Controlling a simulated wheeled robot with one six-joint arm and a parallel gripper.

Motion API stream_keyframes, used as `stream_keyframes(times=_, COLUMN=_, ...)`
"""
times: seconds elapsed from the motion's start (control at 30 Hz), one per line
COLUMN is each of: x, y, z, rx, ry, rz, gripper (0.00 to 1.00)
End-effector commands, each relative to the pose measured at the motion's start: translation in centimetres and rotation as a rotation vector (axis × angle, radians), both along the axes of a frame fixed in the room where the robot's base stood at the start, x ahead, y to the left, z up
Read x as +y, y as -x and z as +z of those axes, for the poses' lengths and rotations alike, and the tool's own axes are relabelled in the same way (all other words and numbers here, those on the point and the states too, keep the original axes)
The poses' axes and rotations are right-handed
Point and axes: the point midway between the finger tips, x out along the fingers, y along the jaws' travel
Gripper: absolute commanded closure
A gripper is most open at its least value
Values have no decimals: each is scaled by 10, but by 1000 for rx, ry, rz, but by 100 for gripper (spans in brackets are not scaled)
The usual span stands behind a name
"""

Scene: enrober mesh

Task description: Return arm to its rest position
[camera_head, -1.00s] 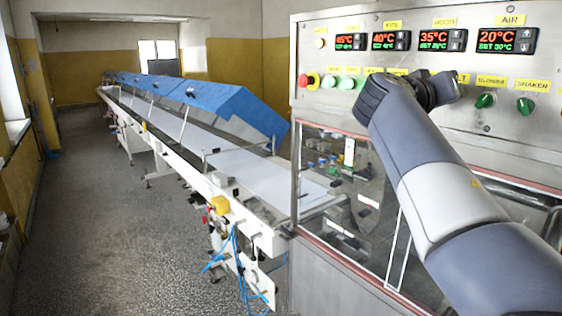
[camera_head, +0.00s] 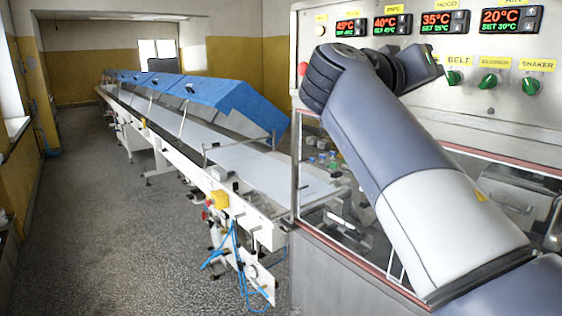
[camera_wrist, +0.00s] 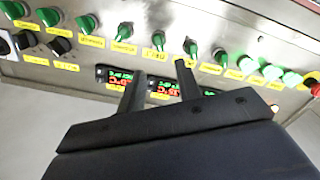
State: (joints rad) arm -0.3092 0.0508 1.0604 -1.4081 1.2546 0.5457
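My gripper (camera_head: 428,62) is raised in front of the upper control panel (camera_head: 462,92) of the enrober machine, with my arm bent up from the lower right. In the wrist view, the two dark fingers (camera_wrist: 158,84) stand apart with nothing between them, so my gripper is open and empty. Behind the fingers, the same panel shows tilted, with a row of green knobs (camera_wrist: 124,32) and lit temperature displays (camera_wrist: 166,89). I cannot tell the exact gap between the fingers and the panel. My forearm hides part of the panel and the window below it.
A long conveyor (camera_head: 236,160) with raised blue covers (camera_head: 222,99) runs away at the left. A yellow box (camera_head: 220,200) and blue hoses (camera_head: 232,250) hang at its near end. The machine's glass-fronted housing (camera_head: 345,215) is close below my arm. The grey floor (camera_head: 95,235) at the left is clear.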

Motion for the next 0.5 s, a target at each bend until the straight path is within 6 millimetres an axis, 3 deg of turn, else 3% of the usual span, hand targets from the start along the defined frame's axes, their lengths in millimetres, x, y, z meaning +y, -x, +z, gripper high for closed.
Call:
stream_keyframes(times=0.07, x=6, y=5, z=0, rx=-1, ry=0, rz=1, gripper=67)
stream_keyframes(times=0.5, x=-52, y=-39, z=3, rx=1, ry=0, rz=-6, gripper=67)
